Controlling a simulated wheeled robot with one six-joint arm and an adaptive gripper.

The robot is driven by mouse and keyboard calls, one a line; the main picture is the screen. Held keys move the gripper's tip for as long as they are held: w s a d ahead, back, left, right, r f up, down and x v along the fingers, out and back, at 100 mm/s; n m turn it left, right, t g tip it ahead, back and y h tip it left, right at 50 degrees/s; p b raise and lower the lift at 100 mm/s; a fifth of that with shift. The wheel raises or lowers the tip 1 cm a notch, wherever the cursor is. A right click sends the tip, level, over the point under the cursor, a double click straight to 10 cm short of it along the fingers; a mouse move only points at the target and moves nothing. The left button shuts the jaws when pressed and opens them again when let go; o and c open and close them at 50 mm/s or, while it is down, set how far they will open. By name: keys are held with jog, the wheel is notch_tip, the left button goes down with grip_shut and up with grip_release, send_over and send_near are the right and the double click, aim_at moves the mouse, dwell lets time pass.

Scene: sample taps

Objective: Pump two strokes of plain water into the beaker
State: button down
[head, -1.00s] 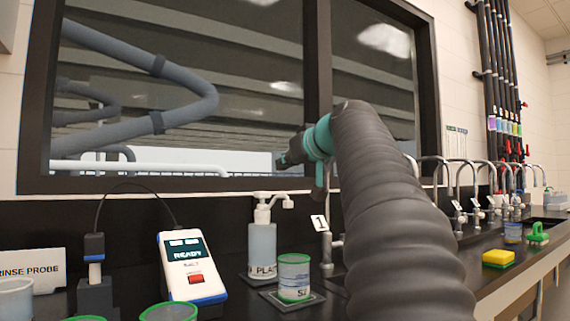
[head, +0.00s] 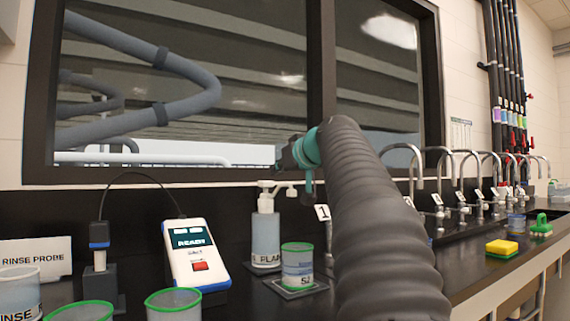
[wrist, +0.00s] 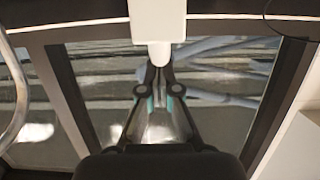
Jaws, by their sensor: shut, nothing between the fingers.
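The pump bottle (head: 266,238) stands at the back of the counter, its label partly hidden and starting "PLA". Its white pump head (head: 268,187) points its spout to the right. A green-rimmed beaker (head: 297,264) marked like "S2" stands on a dark square pad in front of it and to the right. My gripper (head: 281,165) is shut and empty, close above the pump head; I cannot tell if they touch. In the wrist view, the shut fingertips (wrist: 160,76) are just below a white part that looks like the pump head (wrist: 158,20).
A meter (head: 193,255) reading "READY" and a probe in a stand (head: 99,262) are to the left. Several green-rimmed beakers line the front left. Several curved taps (head: 445,165) run along the right. A yellow sponge (head: 501,247) lies on the right counter.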

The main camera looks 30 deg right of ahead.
aim_at(270, 195)
jog(key=shift+p+x, duration=0.3)
jog(key=shift+x, duration=2.05)
jog(key=shift+f+b, duration=0.85)
jog(key=shift+f, duration=0.2)
